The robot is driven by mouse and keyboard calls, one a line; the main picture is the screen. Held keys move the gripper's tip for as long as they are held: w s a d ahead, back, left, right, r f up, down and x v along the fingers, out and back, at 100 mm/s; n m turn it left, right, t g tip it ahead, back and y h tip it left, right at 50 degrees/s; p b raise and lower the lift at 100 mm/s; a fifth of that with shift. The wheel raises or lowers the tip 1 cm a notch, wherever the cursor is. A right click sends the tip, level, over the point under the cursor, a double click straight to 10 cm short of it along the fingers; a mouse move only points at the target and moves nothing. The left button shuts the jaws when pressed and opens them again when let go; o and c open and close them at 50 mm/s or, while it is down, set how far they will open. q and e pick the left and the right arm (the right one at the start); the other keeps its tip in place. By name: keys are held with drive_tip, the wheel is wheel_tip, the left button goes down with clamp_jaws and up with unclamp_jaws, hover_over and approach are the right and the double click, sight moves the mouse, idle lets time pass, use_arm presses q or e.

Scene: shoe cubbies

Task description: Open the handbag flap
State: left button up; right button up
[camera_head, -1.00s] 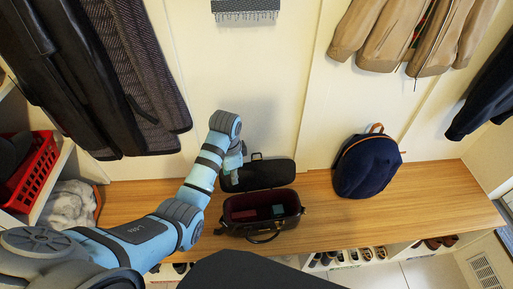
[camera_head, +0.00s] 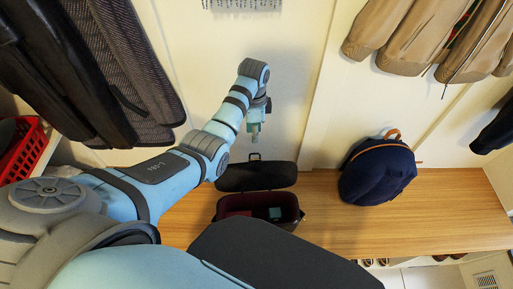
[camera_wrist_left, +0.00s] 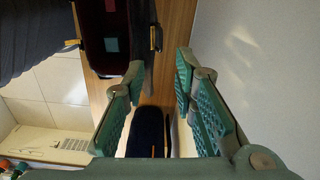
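The dark handbag (camera_head: 287,217) stands on the wooden bench with its top open. Its black flap (camera_head: 257,178) is swung back behind the opening, toward the wall, with a small handle on its far edge. A teal item and a dark red interior show inside. My left gripper (camera_head: 256,130) is above and behind the flap, near the wall, apart from it. In the left wrist view, my left gripper (camera_wrist_left: 160,68) has its fingers spread with nothing between them, and the open handbag (camera_wrist_left: 103,38) shows at the top. My right gripper is not in view.
A navy backpack (camera_head: 378,172) stands on the wooden bench (camera_head: 440,212) right of the handbag. Coats hang at the upper left and upper right. A red basket (camera_head: 22,150) sits in a cubby at left. The bench's right part is clear.

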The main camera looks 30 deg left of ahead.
use_arm(q)
drive_tip(key=f+b, duration=0.2)
drive_tip(key=f, duration=0.3)
drive_tip(key=f+b, duration=0.1)
drive_tip(key=f, duration=0.4)
drive_tip(key=shift+w+f+b, duration=0.2)
drive_tip(key=shift+f+b, duration=0.1)
drive_tip(key=shift+b, duration=0.05)
drive_tip(key=shift+s+r, duration=0.1)
drive_tip(key=shift+s, duration=0.05)
clamp_jaws()
